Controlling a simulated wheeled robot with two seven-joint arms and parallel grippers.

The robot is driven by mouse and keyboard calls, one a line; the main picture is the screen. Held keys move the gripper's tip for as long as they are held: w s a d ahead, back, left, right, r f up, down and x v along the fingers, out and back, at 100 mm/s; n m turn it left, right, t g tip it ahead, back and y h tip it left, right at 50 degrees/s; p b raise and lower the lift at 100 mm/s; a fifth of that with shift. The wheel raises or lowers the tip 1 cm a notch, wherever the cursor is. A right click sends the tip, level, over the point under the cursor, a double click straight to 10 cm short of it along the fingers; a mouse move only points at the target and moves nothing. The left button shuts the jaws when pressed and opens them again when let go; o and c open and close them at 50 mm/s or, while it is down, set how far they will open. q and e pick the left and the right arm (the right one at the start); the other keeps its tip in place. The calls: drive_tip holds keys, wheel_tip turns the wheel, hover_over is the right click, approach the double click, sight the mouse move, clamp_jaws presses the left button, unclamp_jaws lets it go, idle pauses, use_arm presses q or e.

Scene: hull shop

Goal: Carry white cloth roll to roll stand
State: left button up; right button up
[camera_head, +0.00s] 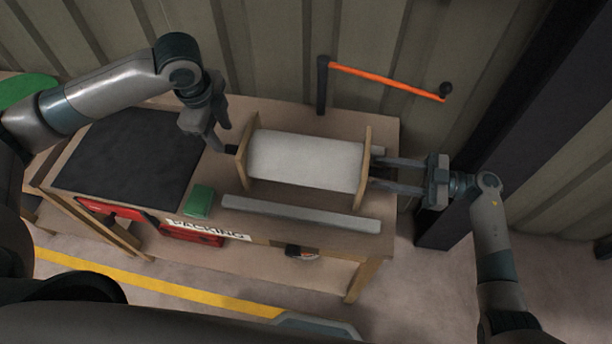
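The white cloth roll (305,161) lies level between two upright wooden end boards, the left one (246,152) and the right one (363,168), on the packing table. These boards look like the roll stand, with the roll between them. A short pale rod end (378,150) sticks out past the right board. My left gripper (224,139) points down just left of the left board; its finger gap is unclear. My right gripper (374,173) reaches in from the right with its fingers apart, tips close to the right board. I see nothing between them.
The table holds a black mat (130,160), a green box (199,201) and a long grey bar (300,213) in front of the roll. An orange arm (385,80) on a dark post stands behind. A dark column (500,130) rises at right.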

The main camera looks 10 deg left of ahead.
use_arm(q)
drive_tip(key=r, duration=0.3)
drive_tip(key=shift+s+r, duration=0.1)
drive_tip(key=shift+s, duration=0.25)
use_arm(e)
drive_tip(key=d, duration=1.2)
use_arm(q)
drive_tip(key=shift+s, duration=0.1)
use_arm(e)
drive_tip(key=shift+s+f, duration=0.1)
idle(0.4)
